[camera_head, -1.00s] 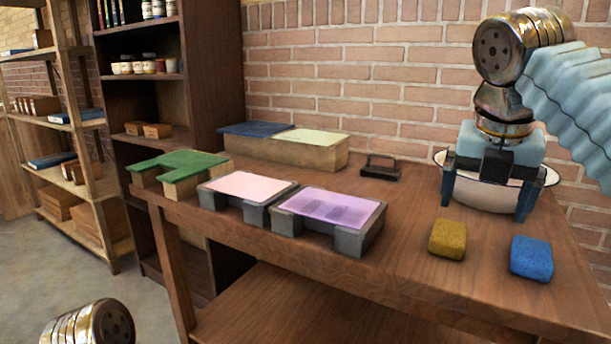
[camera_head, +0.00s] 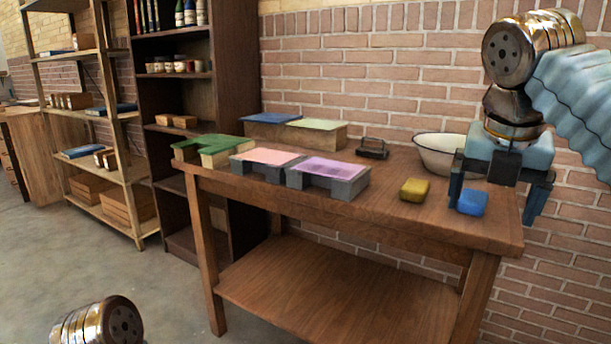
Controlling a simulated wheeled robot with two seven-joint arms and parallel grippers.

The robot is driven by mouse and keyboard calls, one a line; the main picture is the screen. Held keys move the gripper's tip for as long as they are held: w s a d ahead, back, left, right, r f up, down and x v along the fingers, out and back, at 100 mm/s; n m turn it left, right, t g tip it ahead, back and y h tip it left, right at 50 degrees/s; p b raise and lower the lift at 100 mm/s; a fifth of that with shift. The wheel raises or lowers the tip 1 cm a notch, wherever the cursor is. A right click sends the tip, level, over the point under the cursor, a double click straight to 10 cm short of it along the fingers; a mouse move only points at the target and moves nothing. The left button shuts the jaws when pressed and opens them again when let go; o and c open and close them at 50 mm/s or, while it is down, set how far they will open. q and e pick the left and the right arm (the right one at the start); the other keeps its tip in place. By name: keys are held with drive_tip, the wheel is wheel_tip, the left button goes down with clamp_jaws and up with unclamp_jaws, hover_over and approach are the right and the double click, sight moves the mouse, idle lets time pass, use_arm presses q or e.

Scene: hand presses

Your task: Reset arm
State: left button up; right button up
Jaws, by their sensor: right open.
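My right gripper (camera_head: 495,208) is open and points down at the right of the picture. Its fingers stand apart, and a blue sponge (camera_head: 472,202) shows between them, behind or below; I cannot tell the exact depth. A yellow sponge (camera_head: 414,190) lies on the wooden table to the left of the gripper. A white bowl (camera_head: 437,152) stands at the back of the table, partly hidden by the gripper. Of my left arm only a metal joint (camera_head: 98,322) shows at the lower left; its gripper is out of the picture.
The wooden table (camera_head: 400,219) carries a green block (camera_head: 212,146), a pink-topped press (camera_head: 266,158), a purple-topped press (camera_head: 331,170), a blue-and-cream-topped box (camera_head: 292,133) and a dark handled tool (camera_head: 373,149). A brick wall is behind. Shelves (camera_head: 170,128) stand left. The floor in front is clear.

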drive_tip(key=w+a+f+m+y, duration=0.15)
drive_tip(key=w+a+f, duration=0.35)
drive_tip(key=f, duration=0.5)
drive_tip(key=w+a+f+m, duration=0.3)
drive_tip(key=w+f, duration=0.5)
drive_tip(key=f, duration=0.1)
drive_tip(key=a+f+m+g+y, duration=0.1)
drive_tip(key=a+f+m, duration=0.2)
drive_tip(key=f, duration=0.7)
drive_tip(key=a+f+m+g+y, duration=0.1)
drive_tip(key=a+f+m+y, duration=0.15)
drive_tip(key=f, duration=0.85)
drive_tip(key=s+a+f+m+g+y, duration=0.1)
drive_tip(key=s+a+f+m, duration=0.1)
drive_tip(key=s+f+m, duration=0.5)
drive_tip(key=s+a+f+m, duration=0.1)
drive_tip(key=s+f+m, duration=0.2)
drive_tip(key=f, duration=0.8)
drive_tip(key=s+d+f+m, duration=0.1)
drive_tip(key=s+f+m, duration=0.8)
drive_tip(key=s, duration=0.5)
drive_tip(key=shift+m, duration=1.1)
drive_tip(key=shift+d, duration=0.1)
